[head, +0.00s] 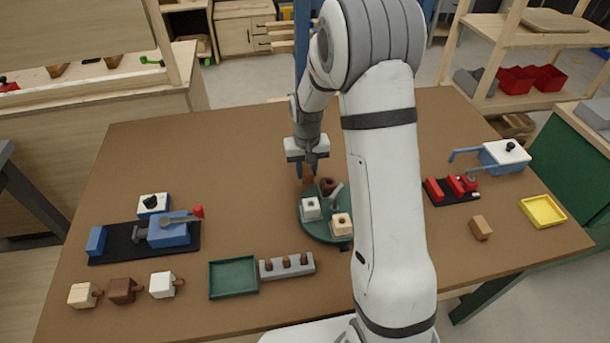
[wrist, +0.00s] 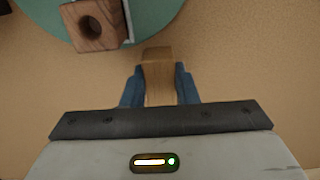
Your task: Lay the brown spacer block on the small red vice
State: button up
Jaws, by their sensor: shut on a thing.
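My gripper (head: 308,170) is shut on a brown wooden block, which shows between the blue fingers in the wrist view (wrist: 158,72). It holds the block beside the far edge of the round green plate; whether the block touches the table is unclear. The small red vice (head: 458,183) stands on a black base at the right of the table, well to the right of my gripper. Another brown block (head: 480,228) lies on the table in front of this vice. I cannot tell from looks alone which block is the spacer.
The green plate (head: 318,232) carries several holed cubes, one dark brown (wrist: 97,22). A blue vice (head: 168,232) stands at left, with pegged blocks in front. A green tray (head: 233,278), grey peg rack (head: 287,266), yellow tray (head: 543,211) and blue-white box (head: 505,155) also stand here.

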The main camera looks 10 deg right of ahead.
aim_at(307, 177)
jog(key=shift+f, duration=1.55)
jog(key=o, duration=1)
jog(key=shift+o, duration=0.2)
jog(key=shift+r, duration=0.15)
